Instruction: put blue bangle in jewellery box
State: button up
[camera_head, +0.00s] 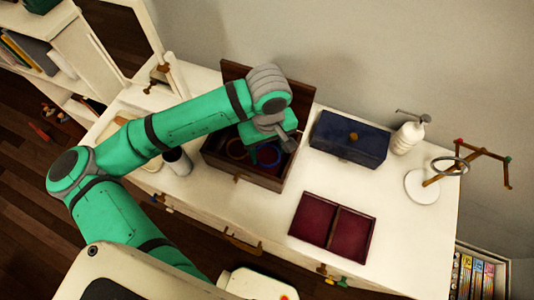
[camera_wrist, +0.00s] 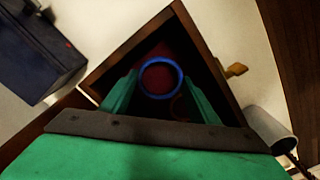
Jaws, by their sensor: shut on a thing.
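The blue bangle (camera_wrist: 161,96) is between the two green fingers of my gripper (camera_wrist: 160,80), which is shut on it. In the wrist view the box's wooden wall (camera_wrist: 213,55) frames the bangle. I cannot tell whether the bangle touches the dark red floor of the box. My gripper hides part of the inside.
Another thin ring (camera_head: 237,149) lies in the box at left. Right of the box are a closed dark blue box (camera_head: 349,139), a red-lined two-part tray (camera_head: 333,229), a white pump bottle (camera_head: 408,137) and a stand with a ring (camera_head: 420,186). A dark-topped cylinder (camera_head: 177,161) stands at left.

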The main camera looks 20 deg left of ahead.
aim_at(267, 161)
jog(key=shift+f, duration=1.55)
jog(key=shift+f, duration=0.2)
jog(key=o, duration=0.9)
jog(key=shift+f, duration=0.1)
jog(key=shift+c, duration=0.2)
notch_tip(267, 161, up, 13)
jog(key=shift+f, duration=0.15)
